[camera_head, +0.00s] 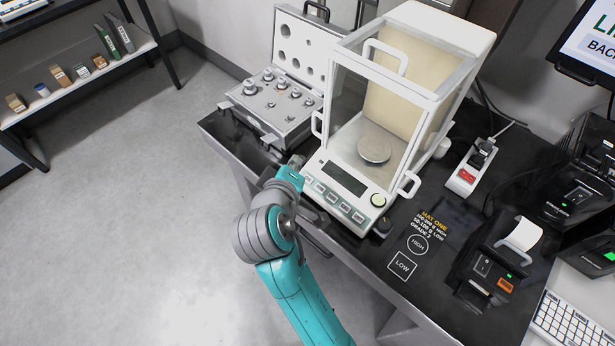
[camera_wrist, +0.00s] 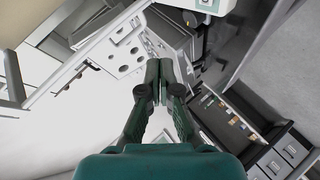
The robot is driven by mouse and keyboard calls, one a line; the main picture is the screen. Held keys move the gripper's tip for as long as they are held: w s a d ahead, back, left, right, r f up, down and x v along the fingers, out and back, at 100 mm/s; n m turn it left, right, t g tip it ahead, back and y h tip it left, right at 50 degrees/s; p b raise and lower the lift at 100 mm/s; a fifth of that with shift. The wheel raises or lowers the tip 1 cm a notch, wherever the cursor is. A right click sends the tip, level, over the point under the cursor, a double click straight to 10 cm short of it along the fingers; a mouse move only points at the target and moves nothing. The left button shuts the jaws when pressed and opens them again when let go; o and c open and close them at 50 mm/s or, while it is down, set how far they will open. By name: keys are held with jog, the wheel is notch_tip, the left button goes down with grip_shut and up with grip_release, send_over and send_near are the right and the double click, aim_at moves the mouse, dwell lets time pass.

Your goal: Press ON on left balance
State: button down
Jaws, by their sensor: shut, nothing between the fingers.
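The balance (camera_head: 328,182) stands on the dark table in the head view, with a clear draft shield and a round pan (camera_head: 374,149). Its display (camera_head: 344,178) is dark. My gripper is at the balance's front left corner in the head view, largely hidden by my own wrist. In the wrist view my gripper (camera_wrist: 159,66) is shut and empty. A white panel with a green round spot (camera_wrist: 205,4) shows at the top edge there.
An open case of weights (camera_head: 272,108) stands left of the balance. A power strip (camera_head: 468,170), a printer (camera_head: 497,262) and a keyboard (camera_head: 575,322) are to the right. HIGH and LOW marks (camera_head: 410,255) lie on clear table. Open floor is at left.

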jog(key=shift+w+d+f, duration=0.3)
jog(key=shift+w+f, duration=0.05)
jog(key=shift+f, duration=0.85)
jog(key=shift+w+d+f, duration=0.25)
jog(key=shift+w+f, duration=0.15)
jog(key=shift+f, duration=0.8)
jog(key=shift+w+d+f, duration=0.3)
jog(key=shift+w+f, duration=0.05)
jog(key=shift+f, duration=0.85)
jog(key=shift+f, duration=0.2)
jog(key=shift+w+d+f, duration=0.1)
jog(key=shift+f, duration=0.1)
jog(key=shift+w+d+f, duration=0.1)
jog(key=shift+f, duration=0.25)
jog(key=shift+s+a+r, duration=0.2)
jog(key=shift+r, duration=0.55)
jog(key=r, duration=0.1)
jog(key=s+r, duration=0.1)
jog(key=r, duration=0.1)
jog(key=a+r, duration=0.1)
jog(key=shift+s+r, duration=0.2)
jog(key=shift+r, duration=0.15)
